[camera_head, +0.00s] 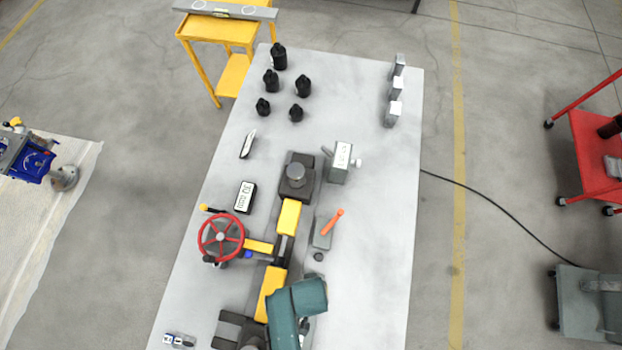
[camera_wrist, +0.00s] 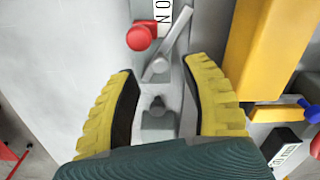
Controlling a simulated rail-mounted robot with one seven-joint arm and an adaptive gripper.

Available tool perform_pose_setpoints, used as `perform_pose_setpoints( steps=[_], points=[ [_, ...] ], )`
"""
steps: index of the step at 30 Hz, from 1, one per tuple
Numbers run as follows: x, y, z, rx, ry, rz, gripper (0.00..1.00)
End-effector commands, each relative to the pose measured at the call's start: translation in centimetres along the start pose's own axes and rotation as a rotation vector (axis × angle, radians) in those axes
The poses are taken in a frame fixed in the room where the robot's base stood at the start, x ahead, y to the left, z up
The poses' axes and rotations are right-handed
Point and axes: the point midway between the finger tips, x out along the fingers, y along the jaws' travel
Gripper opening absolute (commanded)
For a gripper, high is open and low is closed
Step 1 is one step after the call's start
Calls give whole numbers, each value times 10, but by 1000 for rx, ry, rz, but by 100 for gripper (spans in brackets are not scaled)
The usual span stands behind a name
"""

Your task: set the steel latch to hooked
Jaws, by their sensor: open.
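The steel latch (camera_wrist: 179,30) is a flat grey lever in the wrist view. It slants up and to the right from its round pivot, pointing away from a small grey block with a dark pin (camera_wrist: 158,116). A red ball knob (camera_wrist: 140,38) is at its left; I cannot tell whether it is joined to the lever. My gripper (camera_wrist: 160,68) is open, its yellow fingers either side of the pivot area, with nothing seen between the pads touching them. In the head view my teal arm end covers the latch area.
The yellow guard (camera_head: 270,292) runs close beside the latch area. A red handwheel (camera_head: 220,238) stands left. A grey block with an orange lever (camera_head: 332,222) stands farther back.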

Motion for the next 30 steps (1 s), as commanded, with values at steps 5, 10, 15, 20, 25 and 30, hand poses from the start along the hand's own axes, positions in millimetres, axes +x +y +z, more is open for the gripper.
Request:
perform_pose_setpoints(
  steps=[5, 10, 15, 20, 25, 30],
  points=[
    [27, 0, 0, 0, 0, 0, 47],
    [33, 0, 0, 0, 1, 0, 47],
    [33, 0, 0, 0, 1, 0, 49],
    [32, 0, 0, 0, 1, 0, 18],
    [32, 0, 0, 0, 1, 0, 0],
    [32, 0, 0, 4, 1, 0, 0]
  ],
)
